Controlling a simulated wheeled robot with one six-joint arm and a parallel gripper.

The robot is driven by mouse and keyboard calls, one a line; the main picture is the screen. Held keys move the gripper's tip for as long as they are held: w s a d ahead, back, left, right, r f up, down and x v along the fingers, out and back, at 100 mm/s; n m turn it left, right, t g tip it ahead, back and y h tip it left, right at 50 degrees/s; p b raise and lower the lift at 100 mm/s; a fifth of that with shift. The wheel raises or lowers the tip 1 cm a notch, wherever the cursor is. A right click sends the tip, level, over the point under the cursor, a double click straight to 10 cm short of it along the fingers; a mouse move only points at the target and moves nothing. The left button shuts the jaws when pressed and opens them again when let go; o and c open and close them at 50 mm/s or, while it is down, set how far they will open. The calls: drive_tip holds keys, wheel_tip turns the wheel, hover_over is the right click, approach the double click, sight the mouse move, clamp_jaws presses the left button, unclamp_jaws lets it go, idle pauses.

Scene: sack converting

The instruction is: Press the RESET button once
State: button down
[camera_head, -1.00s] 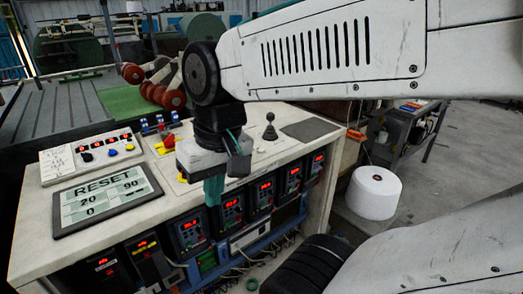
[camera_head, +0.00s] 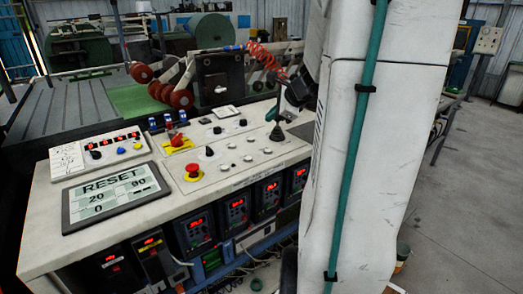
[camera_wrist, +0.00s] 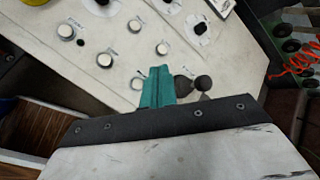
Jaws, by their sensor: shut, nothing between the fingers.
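A grey-framed display (camera_head: 115,195) on the console's left shows "RESET" in large letters, with 20, 90 and 0 below. Several pale round push buttons (camera_head: 248,158) sit on the console top, and they show in the wrist view (camera_wrist: 104,59). Their small labels are too blurred to read, so I cannot tell which is RESET. In the wrist view my gripper (camera_wrist: 156,86) hides part of the panel, close to one button (camera_wrist: 137,83); contact cannot be told.
A red-and-yellow switch (camera_head: 178,142) and black knobs stand farther back. A coiled red hose (camera_head: 266,60) hangs behind the console. My arm covers the console's right end.

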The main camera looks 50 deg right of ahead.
sight(271, 151)
drive_tip(key=shift+a, duration=0.1)
drive_tip(key=shift+f, duration=4.45)
drive_tip(key=shift+f, duration=0.1)
drive_tip(key=shift+f, duration=0.3)
drive_tip(key=shift+f, duration=0.4)
drive_tip(key=shift+r, duration=0.85)
drive_tip(key=shift+r, duration=2.5)
